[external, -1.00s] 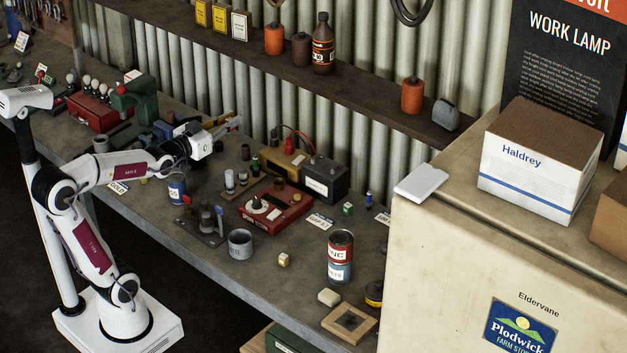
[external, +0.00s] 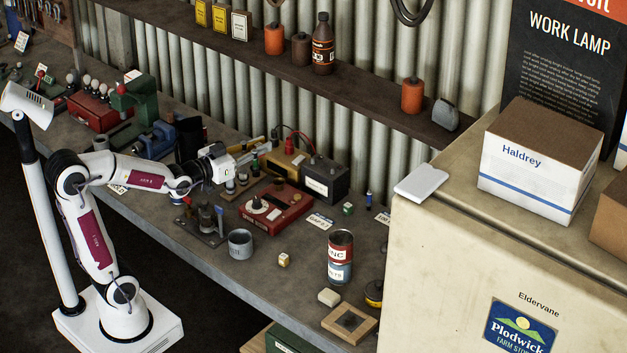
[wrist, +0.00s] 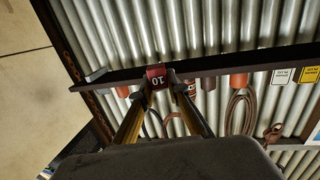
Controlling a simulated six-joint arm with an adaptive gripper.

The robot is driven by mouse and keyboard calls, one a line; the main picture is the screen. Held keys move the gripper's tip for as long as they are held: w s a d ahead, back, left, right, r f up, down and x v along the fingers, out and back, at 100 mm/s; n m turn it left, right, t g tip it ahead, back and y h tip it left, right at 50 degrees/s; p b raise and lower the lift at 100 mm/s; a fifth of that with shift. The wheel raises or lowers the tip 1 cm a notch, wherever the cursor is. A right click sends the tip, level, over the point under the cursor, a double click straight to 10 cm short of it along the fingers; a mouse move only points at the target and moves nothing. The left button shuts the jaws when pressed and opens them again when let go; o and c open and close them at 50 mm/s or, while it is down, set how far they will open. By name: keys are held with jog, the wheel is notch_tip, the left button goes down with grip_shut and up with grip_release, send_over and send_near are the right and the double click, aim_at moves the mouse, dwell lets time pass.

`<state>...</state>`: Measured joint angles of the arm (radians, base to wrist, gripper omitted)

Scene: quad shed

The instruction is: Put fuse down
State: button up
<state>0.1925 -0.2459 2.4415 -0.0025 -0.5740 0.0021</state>
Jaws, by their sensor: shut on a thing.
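My gripper (wrist: 158,88) is shut on a small red fuse marked 10 (wrist: 157,73) in the wrist view. The fuse sits between the two fingertips, in front of the corrugated wall. In the external view my gripper (external: 264,149) points right, above the bench and near the battery charger with the red and dark leads. The fuse is too small to make out clearly there. A red box with a white dial (external: 275,208) lies on the bench below and to the right of my gripper.
A dark battery (external: 322,181) stands right of the red box. A grey mug (external: 240,243), a small metal stand (external: 203,225) and stacked tins (external: 340,257) are on the bench (external: 290,290). A shelf (external: 340,85) runs along the wall above.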

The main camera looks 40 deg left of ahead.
jog(key=s+d+f+m+h, duration=0.1)
jog(key=s+d+f, duration=0.3)
jog(key=d+f, duration=0.5)
jog(key=s+d+f+m+g+h, duration=0.1)
jog(key=s+d+f, duration=0.3)
jog(key=d+f, duration=0.6)
jog(key=s+d+f+m+h, duration=0.1)
jog(key=s+d+f, duration=0.3)
jog(key=d+f, duration=0.5)
jog(key=shift+d+f+h, duration=0.2)
jog(key=shift+d+h, duration=0.15)
jog(key=shift+d, duration=0.15)
jog(key=shift+d+f+h, duration=0.15)
jog(key=shift+d+h, duration=0.2)
jog(key=shift+d, duration=0.1)
jog(key=shift+s+a+f+y, duration=0.1)
jog(key=shift+a+f+y, duration=0.15)
jog(key=shift+a+y, duration=0.15)
jog(key=w+a+r+n+t+y, duration=0.1)
jog(key=w+a+r+n+y, duration=0.1)
jog(key=a+r, duration=0.3)
jog(key=shift+w+a+r+n+y, duration=0.2)
jog(key=shift+a+n+y, duration=0.25)
jog(key=shift+y, duration=0.35)
jog(key=shift+d, duration=0.1)
jog(key=shift+f, duration=2.95)
